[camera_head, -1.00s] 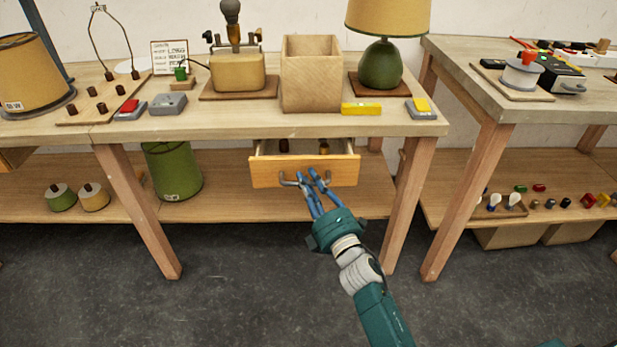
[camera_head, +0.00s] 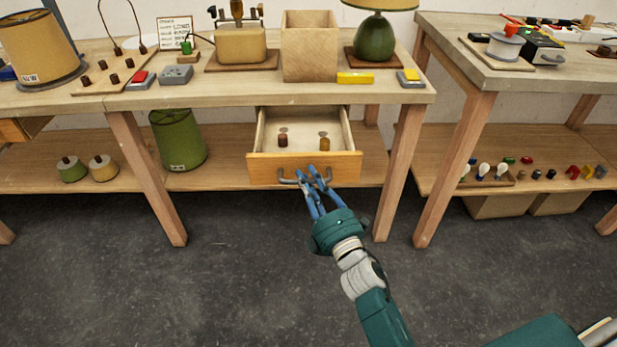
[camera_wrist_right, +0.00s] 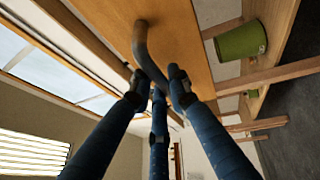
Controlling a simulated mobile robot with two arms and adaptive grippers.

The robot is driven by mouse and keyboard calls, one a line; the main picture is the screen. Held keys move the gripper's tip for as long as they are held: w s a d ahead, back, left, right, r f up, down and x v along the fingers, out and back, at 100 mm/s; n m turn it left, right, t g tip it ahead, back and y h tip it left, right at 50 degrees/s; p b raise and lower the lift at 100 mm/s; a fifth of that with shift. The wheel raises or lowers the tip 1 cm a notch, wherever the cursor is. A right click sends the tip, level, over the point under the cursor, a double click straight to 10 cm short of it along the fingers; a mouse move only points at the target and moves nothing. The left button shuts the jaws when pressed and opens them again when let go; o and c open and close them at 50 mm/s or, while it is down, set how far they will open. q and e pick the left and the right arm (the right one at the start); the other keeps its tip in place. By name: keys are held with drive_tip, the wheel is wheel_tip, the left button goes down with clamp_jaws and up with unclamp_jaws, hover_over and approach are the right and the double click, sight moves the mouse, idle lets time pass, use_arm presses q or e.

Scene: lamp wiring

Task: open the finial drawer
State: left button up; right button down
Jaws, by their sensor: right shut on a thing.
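The finial drawer (camera_head: 273,169) stands well out from under the middle of the workbench, its inside open to view from above. Inside, a dark brown finial (camera_head: 283,140) and a brass-coloured finial (camera_head: 325,144) stand apart on the drawer floor. My right gripper (camera_head: 313,178) has its blue fingers shut on the grey bar handle (camera_head: 288,181) at the drawer front. In the right wrist view the fingers close around the curved handle (camera_wrist_right: 146,48), against the orange wooden front (camera_wrist_right: 185,35). My left gripper is not in view.
The workbench (camera_head: 225,94) carries a wooden box (camera_head: 310,52), a green lamp (camera_head: 375,38) and small parts. A green shade (camera_head: 178,140) stands on the lower shelf. Bench legs (camera_head: 400,170) flank the drawer. Floor in front is clear.

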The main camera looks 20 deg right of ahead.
drive_tip(key=c, duration=1.6)
unclamp_jaws()
drive_tip(key=v, duration=1.2)
